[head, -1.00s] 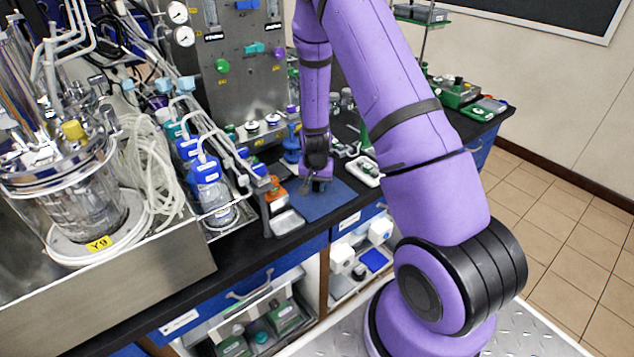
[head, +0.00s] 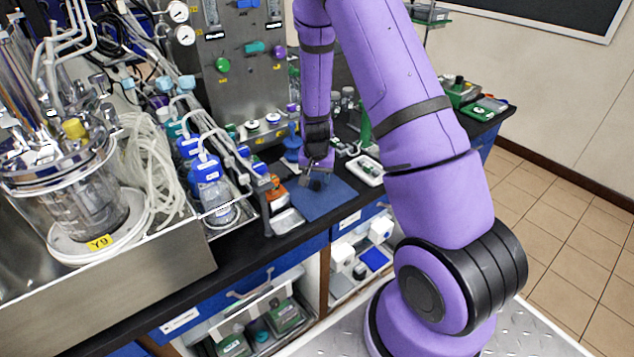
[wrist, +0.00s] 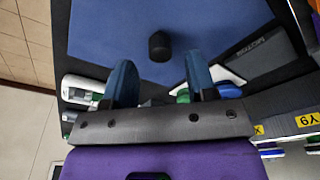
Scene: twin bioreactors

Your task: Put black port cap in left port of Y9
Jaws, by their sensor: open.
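The black port cap (wrist: 159,46) stands on the blue mat (wrist: 110,25) in the wrist view, just beyond and between my fingertips. In the head view the blue mat (head: 330,203) lies on the bench below my gripper (head: 318,180), and a small dark shape there looks like the cap. My gripper (wrist: 160,75) is open, with its two blue fingers apart and nothing between them. The Y9 vessel (head: 85,205), glass with a metal lid and a yellow label, stands at the left in the head view. I cannot tell which opening in its lid is the left port.
Blue-capped bottles (head: 210,180) and looped clear tubing (head: 155,165) stand between Y9 and the mat. A metal tray (head: 287,222) lies left of the mat, and a white tray (head: 366,170) lies right of it. A steel control panel (head: 245,65) rises behind.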

